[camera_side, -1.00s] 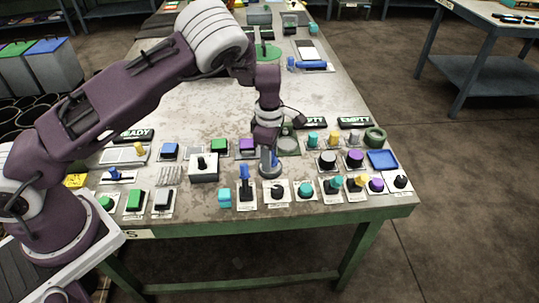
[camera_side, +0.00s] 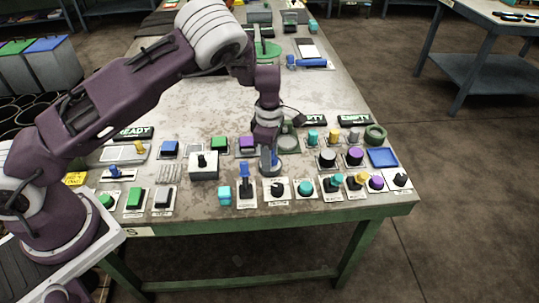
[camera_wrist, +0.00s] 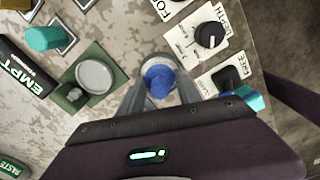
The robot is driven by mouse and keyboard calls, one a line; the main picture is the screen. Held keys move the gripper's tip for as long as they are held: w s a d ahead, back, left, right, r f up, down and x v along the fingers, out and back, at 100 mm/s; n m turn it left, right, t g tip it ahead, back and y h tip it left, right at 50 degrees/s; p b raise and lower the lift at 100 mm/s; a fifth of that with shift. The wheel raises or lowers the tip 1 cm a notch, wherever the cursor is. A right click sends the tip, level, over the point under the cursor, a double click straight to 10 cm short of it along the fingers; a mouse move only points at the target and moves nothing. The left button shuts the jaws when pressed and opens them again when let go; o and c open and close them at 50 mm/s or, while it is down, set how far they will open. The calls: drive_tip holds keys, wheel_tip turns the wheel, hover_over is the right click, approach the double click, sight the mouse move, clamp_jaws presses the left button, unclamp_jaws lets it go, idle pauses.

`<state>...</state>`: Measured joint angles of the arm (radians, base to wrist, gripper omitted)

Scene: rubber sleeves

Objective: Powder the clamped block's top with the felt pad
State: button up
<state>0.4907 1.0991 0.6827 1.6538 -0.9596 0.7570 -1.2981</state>
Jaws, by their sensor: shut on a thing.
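My gripper (camera_side: 268,166) points down over the front middle of the table. It is shut on a blue knob (camera_wrist: 158,82) that stands on a pale round pad, which I take to be the felt pad (camera_wrist: 155,62). In the side view the pad's grey disc (camera_side: 277,172) shows just under the fingertips, and I cannot tell whether it touches the table. A green square plate with a round grey top (camera_wrist: 95,76) lies left of the gripper in the wrist view, beyond it in the side view (camera_side: 289,146). I cannot make out for certain which thing is the clamped block.
A white box with a black knob (camera_side: 203,166) stands left of my gripper. A row of switches and knobs (camera_side: 305,188) lines the front edge. A black dial (camera_wrist: 208,36) and a teal cylinder (camera_wrist: 45,38) lie near. The table's middle (camera_side: 215,95) is mostly clear.

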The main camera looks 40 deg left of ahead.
idle(0.3)
drive_tip(key=shift+r, duration=3.5)
